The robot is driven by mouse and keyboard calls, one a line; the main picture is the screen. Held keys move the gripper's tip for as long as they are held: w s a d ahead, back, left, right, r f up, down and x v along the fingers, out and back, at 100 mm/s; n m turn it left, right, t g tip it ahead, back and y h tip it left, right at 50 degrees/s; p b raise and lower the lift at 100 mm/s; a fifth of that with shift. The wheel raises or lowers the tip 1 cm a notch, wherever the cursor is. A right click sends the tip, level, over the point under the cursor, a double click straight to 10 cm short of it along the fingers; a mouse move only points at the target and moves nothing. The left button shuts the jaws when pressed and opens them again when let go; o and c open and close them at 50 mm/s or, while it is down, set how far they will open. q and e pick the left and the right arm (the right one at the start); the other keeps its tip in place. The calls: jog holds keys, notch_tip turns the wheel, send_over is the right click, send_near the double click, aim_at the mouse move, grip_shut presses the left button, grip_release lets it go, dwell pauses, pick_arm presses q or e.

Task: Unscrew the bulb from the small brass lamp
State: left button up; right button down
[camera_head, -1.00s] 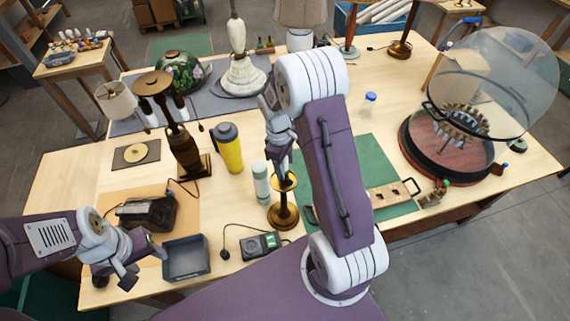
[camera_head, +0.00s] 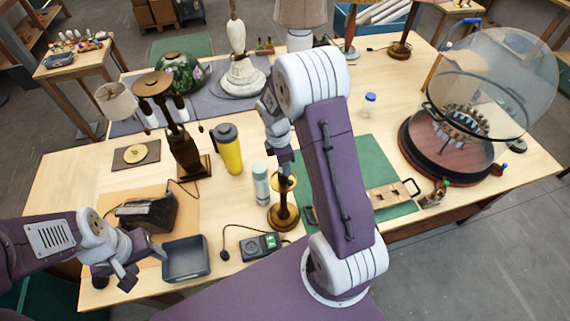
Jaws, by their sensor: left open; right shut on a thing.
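The small brass lamp (camera_head: 283,214) stands upright near the front middle of the table, with a round base, a stem and a dish-like collar. My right gripper (camera_head: 284,170) points down right over the top of this lamp. It is shut on the bulb, which its fingers and wrist hide almost wholly, so I cannot tell whether the bulb is still seated in the socket. My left gripper (camera_head: 147,268) is open and empty at the front left, beside the grey tray.
The grey tray (camera_head: 187,274) looks empty. A meter with a cable (camera_head: 260,245), a pale green bottle (camera_head: 261,183) and a yellow flask (camera_head: 229,150) stand close to the lamp. A green mat (camera_head: 382,155) lies to the right, partly behind my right arm.

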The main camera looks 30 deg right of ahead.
jog(key=n, duration=0.6)
jog(key=shift+w+t, duration=0.15)
jog(key=shift+t, duration=0.25)
jog(key=shift+n, duration=1)
jog(key=n, duration=0.4)
jog(key=shift+w+a+t, duration=0.1)
jog(key=shift+w+t, duration=0.05)
jog(key=shift+t, duration=0.15)
jog(key=shift+r, duration=2.6)
